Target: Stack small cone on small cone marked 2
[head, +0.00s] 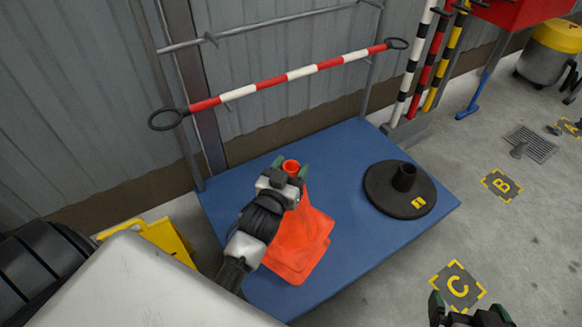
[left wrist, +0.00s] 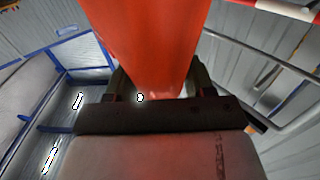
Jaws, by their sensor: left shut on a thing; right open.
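My left gripper (head: 290,170) is shut on an orange small cone (head: 305,212), gripping near its top, above the blue platform. The cone fills the upper middle of the left wrist view (left wrist: 150,40), between my two fingers. Two overlapping orange base edges show at the bottom in the head view; I cannot tell whether a second cone is under the held one. No mark 2 is readable, and my arm hides part of the orange. My right gripper (head: 469,309) is open and empty at the bottom right, over the grey floor.
A black round base with a short socket and yellow mark (head: 378,190) stands on the right of the blue platform (head: 345,150). A red-white bar (head: 300,73) spans the back. A yellow object (head: 165,238) stands at left. Floor marks B (head: 502,185) and C (head: 457,286) lie right.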

